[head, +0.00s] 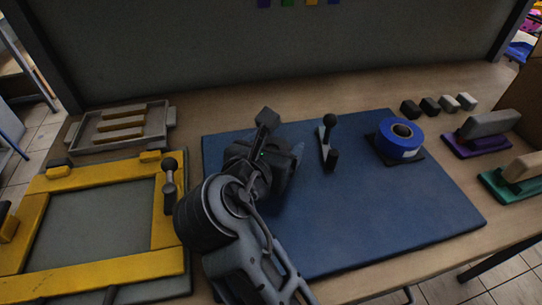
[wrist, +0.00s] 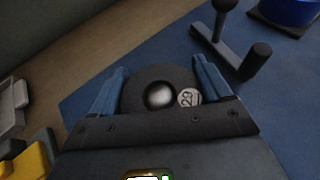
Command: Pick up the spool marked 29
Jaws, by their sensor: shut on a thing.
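The spool marked 29 (wrist: 148,78) shows in the wrist view as a dark, round piece with a shiny metal knob at its middle and a pale round label reading 29 on its right side. My gripper (wrist: 160,72) has its blue fingers on either side of the spool and is shut on it. In the head view my gripper (head: 284,162) is over the left part of the blue mat (head: 350,220). My own arm hides the spool there. I cannot tell whether the spool touches the mat.
A small upright lever (head: 327,145) stands right of my gripper. A blue tape roll (head: 401,137) sits farther right, near several small blocks and handled tools (head: 484,132). A yellow frame (head: 110,268) and a grey tray (head: 85,140) lie at left. The mat's right front is clear.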

